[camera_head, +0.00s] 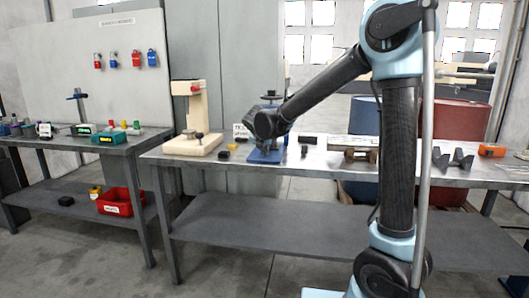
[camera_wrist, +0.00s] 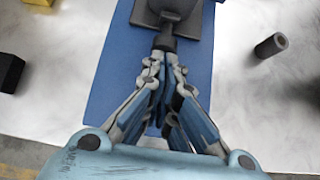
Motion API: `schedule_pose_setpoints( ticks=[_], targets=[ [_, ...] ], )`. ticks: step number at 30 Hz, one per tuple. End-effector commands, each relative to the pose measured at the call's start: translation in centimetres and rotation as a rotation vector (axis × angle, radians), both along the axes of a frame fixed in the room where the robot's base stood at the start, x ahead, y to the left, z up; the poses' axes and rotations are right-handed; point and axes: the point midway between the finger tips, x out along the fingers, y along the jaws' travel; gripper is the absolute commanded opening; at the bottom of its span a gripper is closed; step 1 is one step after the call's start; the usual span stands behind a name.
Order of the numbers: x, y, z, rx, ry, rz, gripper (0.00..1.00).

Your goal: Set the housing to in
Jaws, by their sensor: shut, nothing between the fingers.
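I cannot tell for certain which part is the housing. A fixture with a blue base plate (camera_head: 262,157) stands on the middle workbench in the head view, partly hidden by my arm. In the wrist view, the blue plate (camera_wrist: 112,75) carries a dark grey body (camera_wrist: 172,14) with a short dark stem (camera_wrist: 164,43) pointing toward me. My gripper (camera_wrist: 166,64) is shut and empty over the plate, its fingertips at the near end of the stem. I cannot tell whether they touch it. In the head view the fingers are hidden behind my wrist.
A dark cylinder (camera_wrist: 270,46) lies right of the plate and a black block (camera_wrist: 9,71) left of it. On the bench, a beige press (camera_head: 193,120) stands left; V-blocks (camera_head: 462,159) and an orange device (camera_head: 491,150) are right. A red bin (camera_head: 118,202) sits on the left bench's shelf.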

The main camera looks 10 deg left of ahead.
Motion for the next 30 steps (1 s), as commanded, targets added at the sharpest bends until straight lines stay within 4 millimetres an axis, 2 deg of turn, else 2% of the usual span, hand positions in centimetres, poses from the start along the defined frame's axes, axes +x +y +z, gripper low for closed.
schedule_pose_setpoints(
  ticks=[14,24,30],
  targets=[
    [0.5,0.0,0.0,0.001,0.0,-0.001,0.0],
    [4.5,0.0,0.0,0.0,0.0,-0.001,0.0],
    [4.6,0.0,0.0,0.0,0.0,0.0,0.0]
  ],
)
